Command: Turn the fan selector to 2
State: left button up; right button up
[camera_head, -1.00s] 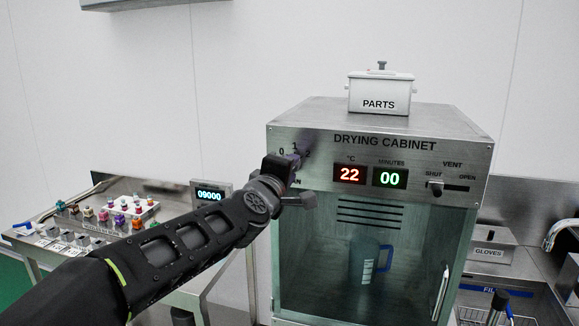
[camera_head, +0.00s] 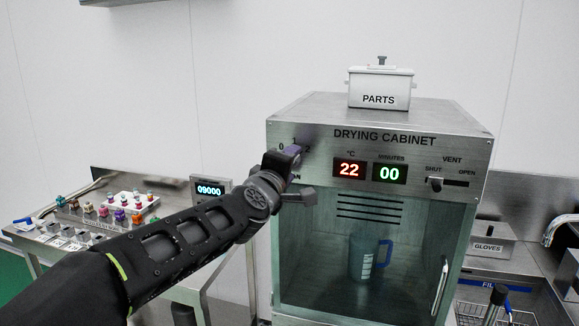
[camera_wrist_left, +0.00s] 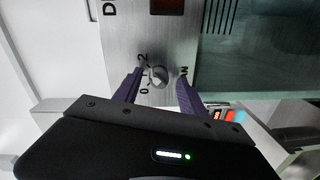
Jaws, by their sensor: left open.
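The fan selector, a small grey knob (camera_wrist_left: 155,76), sits on the steel front panel of the drying cabinet (camera_head: 318,135). In the left wrist view it lies between the two purple fingers of my left gripper (camera_wrist_left: 160,79), which is open with a finger on either side. Contact cannot be told. The 2 and the 0 show beside the knob; its pointing direction is unclear. In the head view my left gripper (camera_head: 297,152) is at the panel's left end and hides the knob and part of the scale. My right gripper is not in view.
A temperature display (camera_head: 349,170) reads 22 and a minutes display (camera_head: 389,174) reads 00, right of the gripper. A vent slider (camera_head: 435,184) is farther right. A PARTS box (camera_head: 380,88) stands on top. A blue-handled jug (camera_head: 364,258) is behind the glass door.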

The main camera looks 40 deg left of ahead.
pick_arm(q)
jog(key=shift+s, duration=0.1)
jog(key=v, duration=0.7)
jog(key=shift+s+b, duration=0.25)
jog(key=shift+b, duration=0.1)
jog(key=shift+d, duration=0.1)
